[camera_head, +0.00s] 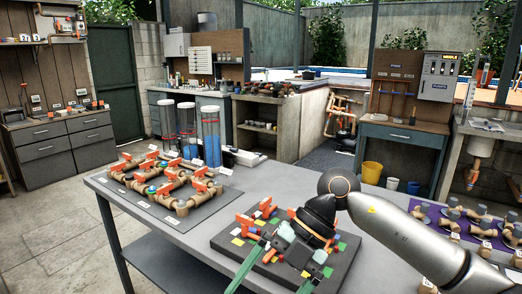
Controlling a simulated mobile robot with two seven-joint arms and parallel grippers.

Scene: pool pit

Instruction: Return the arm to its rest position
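My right arm (400,225) comes in from the right, silver, with a dark wrist. Its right gripper (269,284) hangs low over the grey board (225,240) at the front of the workbench (160,228). Its two long green fingers point toward the bottom of the picture and stand well apart. I see nothing held between them. The fingertips reach the bottom area of the view, and their height above the board is hard to tell. The wrist hides part of the board. My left gripper is not in view.
Brown pipe fittings with orange handles (176,191) stand on a dark mat on the bench's left. More orange parts and coloured blocks (257,217) surround the gripper. A purple mat with fittings (470,228) lies right of the arm.

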